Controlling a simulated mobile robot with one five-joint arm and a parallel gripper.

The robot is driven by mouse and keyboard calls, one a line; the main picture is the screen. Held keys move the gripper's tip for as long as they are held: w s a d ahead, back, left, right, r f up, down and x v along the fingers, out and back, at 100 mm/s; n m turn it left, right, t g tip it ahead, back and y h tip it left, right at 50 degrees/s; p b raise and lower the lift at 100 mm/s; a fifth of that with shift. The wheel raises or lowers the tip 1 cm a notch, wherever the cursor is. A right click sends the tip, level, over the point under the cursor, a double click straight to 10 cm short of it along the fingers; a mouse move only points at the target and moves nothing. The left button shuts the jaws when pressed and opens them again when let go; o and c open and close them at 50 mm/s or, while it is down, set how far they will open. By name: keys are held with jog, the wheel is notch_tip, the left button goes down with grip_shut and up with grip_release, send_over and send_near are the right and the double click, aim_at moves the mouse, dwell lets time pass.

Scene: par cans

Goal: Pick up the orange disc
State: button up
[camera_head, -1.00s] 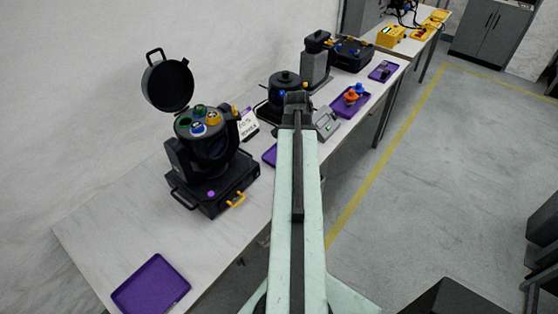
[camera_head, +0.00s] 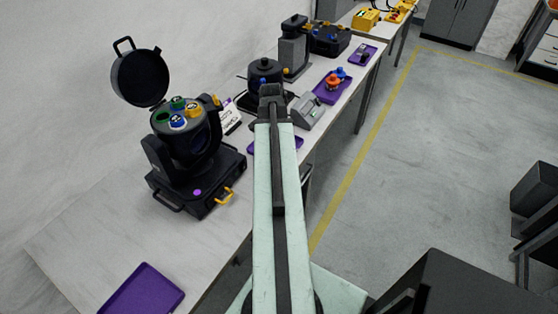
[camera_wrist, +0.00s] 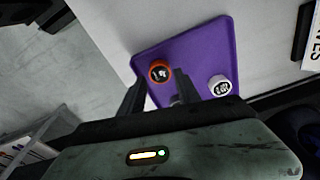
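The orange disc (camera_wrist: 160,72), with a dark centre bearing white marks, lies on a purple tray (camera_wrist: 185,48) in the wrist view. My gripper (camera_wrist: 159,82) is open, its two dark fingers apart, with the disc showing between and just beyond the fingertips. I cannot tell whether either finger touches it. A white disc (camera_wrist: 218,86) with dark lettering lies on the same tray to the right.
A black lamp head (camera_head: 190,135) with coloured discs on top and an open lid stands on the bench at left. An empty purple tray (camera_head: 143,292) lies at front left. A grey device (camera_head: 307,110) and another purple tray (camera_head: 325,97) with orange and blue pieces are further back.

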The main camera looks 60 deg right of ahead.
jog(key=f+b, duration=0.2)
jog(key=f, duration=0.1)
jog(key=shift+d+f, duration=0.15)
jog(key=shift+d, duration=0.05)
jog(key=shift+r, duration=0.2)
grip_shut()
notch_tip(320, 180, up, 10)
jog(key=p, duration=1)
jog(key=shift+p, duration=0.3)
